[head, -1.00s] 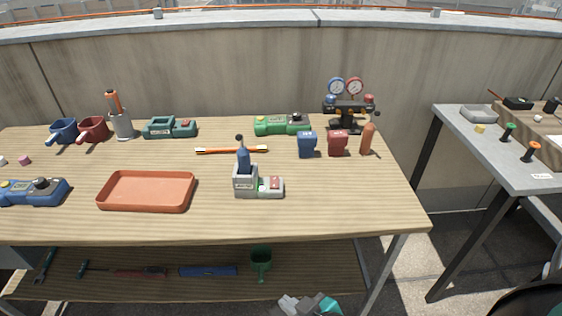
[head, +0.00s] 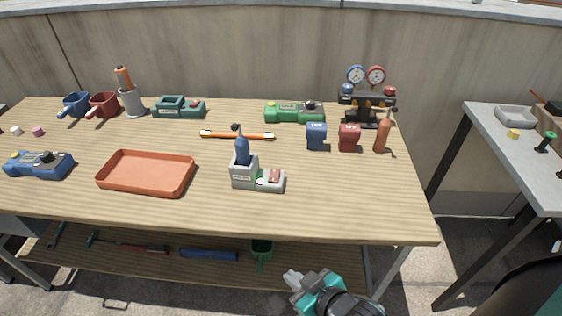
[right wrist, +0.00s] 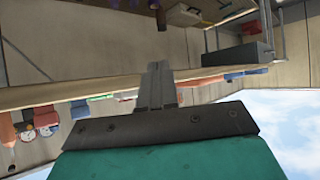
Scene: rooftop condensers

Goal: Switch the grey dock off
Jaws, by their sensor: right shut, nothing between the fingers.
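The grey dock (head: 243,180) stands on the wooden table, right of the orange tray. A blue handheld tool (head: 241,152) stands upright in its left part. Its low right part carries a red switch (head: 274,175) and a small pale round spot. I cannot tell the switch's position. My right gripper (head: 291,278) is low in front of the table's front edge, well below and apart from the dock. It also shows in the right wrist view (right wrist: 158,72), with its fingers together and empty. My left gripper is not in view.
The orange tray (head: 146,190) lies left of the dock. A green device (head: 294,112), a blue box (head: 316,137), a red box (head: 349,138) and gauges (head: 366,76) stand behind. The table's front edge (head: 300,237) lies between my right gripper and the dock. The tabletop before the dock is clear.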

